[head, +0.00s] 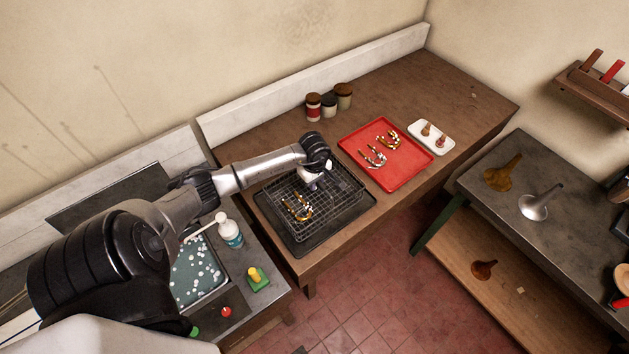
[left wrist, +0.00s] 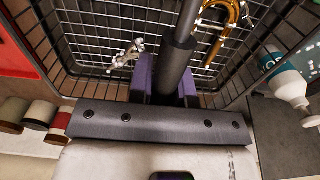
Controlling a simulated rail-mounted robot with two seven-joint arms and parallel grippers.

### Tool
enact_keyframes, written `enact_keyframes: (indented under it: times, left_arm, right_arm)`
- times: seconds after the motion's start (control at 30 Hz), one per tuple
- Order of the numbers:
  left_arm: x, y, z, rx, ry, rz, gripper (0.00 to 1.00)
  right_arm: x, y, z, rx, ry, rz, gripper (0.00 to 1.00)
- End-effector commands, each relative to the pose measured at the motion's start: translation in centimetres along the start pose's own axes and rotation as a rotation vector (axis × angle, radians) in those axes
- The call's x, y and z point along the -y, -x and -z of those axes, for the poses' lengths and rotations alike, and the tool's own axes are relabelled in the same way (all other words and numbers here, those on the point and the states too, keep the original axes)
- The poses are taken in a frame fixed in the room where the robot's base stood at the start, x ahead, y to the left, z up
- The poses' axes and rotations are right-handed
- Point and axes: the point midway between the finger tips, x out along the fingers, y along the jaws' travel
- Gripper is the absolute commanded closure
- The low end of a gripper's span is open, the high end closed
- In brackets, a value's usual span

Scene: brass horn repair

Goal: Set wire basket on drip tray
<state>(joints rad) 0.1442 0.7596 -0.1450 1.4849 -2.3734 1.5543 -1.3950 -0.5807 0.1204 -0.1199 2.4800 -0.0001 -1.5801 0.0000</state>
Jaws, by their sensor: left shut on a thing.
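The wire basket (head: 345,187) is a dark mesh with a brass curved part (head: 298,208) inside. It is over the black drip tray (head: 338,232), whose rim shows around it at the front and right. I cannot tell whether the basket touches the tray. My left gripper (head: 312,186) reaches into the basket from above. In the left wrist view, its purple fingers (left wrist: 165,84) are shut on the basket's thick dark upright handle (left wrist: 181,50). The mesh (left wrist: 85,42), a silvery part (left wrist: 128,54) and the brass part (left wrist: 232,32) also show there. My right gripper is not in view.
A red tray (head: 410,170) with horn parts lies right of the basket, near a white dish (head: 432,148). Several jars (head: 329,105) stand behind. A white bottle (head: 229,230) and a bubbly basin (head: 193,285) are at left. The wooden bench (head: 430,85) is clear at the back right.

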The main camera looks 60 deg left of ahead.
Motion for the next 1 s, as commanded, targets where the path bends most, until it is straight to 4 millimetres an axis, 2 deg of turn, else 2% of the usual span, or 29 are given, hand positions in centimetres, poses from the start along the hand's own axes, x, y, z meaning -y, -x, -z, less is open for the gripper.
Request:
enact_keyframes:
  times: [0.13,0.17,0.4,0.77,1.0]
  left_arm:
    - [-0.1,-0.1,0.0,0.0,0.0,-0.002,1.0]
    - [0.0,-0.2,0.0,0.0,0.0,-0.001,0.8]
    - [0.0,-0.1,0.0,0.0,0.0,0.0,0.57]
    - [-0.1,0.4,0.0,-0.001,-0.001,-0.002,0.56]
    - [-0.1,4.3,0.1,-0.004,-0.002,-0.005,0.56]
  right_arm:
    - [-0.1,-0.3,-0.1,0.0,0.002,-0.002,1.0]
    - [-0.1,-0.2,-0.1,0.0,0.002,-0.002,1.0]
    - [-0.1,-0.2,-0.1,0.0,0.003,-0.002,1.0]
    - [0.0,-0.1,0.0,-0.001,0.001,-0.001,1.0]
    - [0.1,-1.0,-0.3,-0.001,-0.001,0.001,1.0]
